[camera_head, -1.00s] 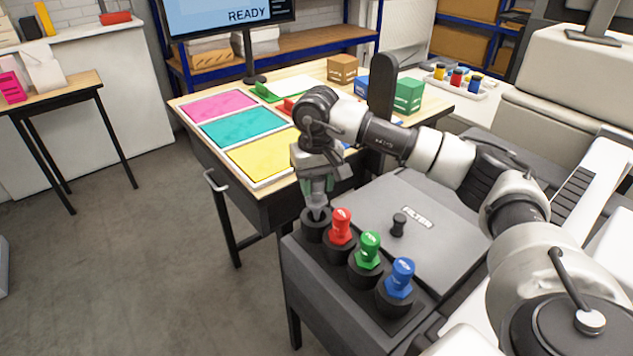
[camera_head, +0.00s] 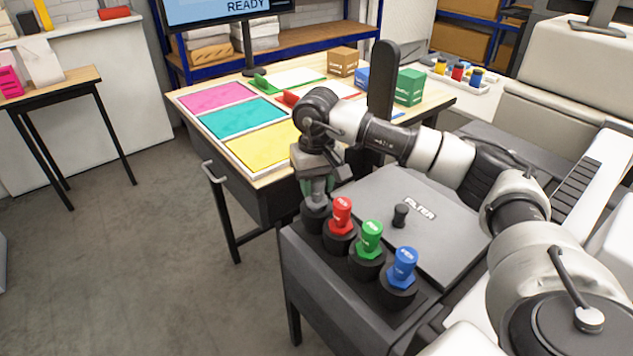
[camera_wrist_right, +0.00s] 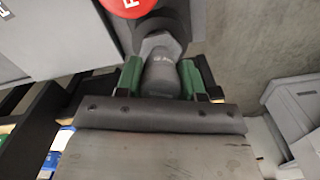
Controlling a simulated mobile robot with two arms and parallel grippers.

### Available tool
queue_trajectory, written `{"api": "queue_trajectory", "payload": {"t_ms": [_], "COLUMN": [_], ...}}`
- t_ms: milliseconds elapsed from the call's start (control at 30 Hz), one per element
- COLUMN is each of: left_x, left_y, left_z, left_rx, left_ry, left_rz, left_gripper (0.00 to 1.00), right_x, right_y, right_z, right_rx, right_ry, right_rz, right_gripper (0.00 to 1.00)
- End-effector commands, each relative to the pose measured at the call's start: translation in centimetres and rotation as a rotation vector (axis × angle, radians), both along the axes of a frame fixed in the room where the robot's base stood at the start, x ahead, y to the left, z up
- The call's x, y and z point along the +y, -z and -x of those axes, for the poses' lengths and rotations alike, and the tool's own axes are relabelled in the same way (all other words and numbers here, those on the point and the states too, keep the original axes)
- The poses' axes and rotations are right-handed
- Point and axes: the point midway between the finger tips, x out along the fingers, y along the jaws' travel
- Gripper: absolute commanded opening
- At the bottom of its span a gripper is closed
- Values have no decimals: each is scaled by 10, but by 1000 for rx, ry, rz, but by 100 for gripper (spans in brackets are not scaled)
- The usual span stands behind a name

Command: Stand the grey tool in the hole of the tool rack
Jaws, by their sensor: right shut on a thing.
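My right gripper (camera_head: 318,188) is at the left end of the black tool rack (camera_head: 402,310), pointing down. Its green fingertips (camera_wrist_right: 160,78) are shut on the grey tool (camera_wrist_right: 162,72), shown in the right wrist view. The tool is over the leftmost black holder (camera_head: 315,219), with its lower end in or at the hole; the exact depth is hidden. The red tool (camera_head: 341,214), green tool (camera_head: 371,238) and blue tool (camera_head: 404,266) stand upright in the other holders. My left gripper is not in view.
A grey lid with a black knob (camera_head: 401,215) lies right of the rack. Behind is a wooden table with magenta (camera_head: 217,97), teal (camera_head: 242,119) and yellow (camera_head: 262,146) panels. Open floor (camera_head: 130,260) lies left.

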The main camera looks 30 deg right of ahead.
Motion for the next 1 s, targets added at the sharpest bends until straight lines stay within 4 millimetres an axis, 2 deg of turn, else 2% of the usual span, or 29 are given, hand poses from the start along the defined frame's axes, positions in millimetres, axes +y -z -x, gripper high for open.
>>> {"api": "queue_trajectory", "payload": {"t_ms": [400,433,600,867,1000], "left_x": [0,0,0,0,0], "left_y": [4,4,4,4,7], "left_z": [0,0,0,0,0], "left_rx": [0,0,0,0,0], "left_ry": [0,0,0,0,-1], "left_rz": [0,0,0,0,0], "left_gripper": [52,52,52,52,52], "right_x": [0,0,0,0,0], "right_y": [5,5,5,5,-3], "right_z": [0,0,0,0,-1], "right_rx": [0,0,0,0,-2], "right_ry": [0,0,0,0,0], "right_rz": [0,0,0,0,0], "right_gripper": [14,40,66,68,68]}}
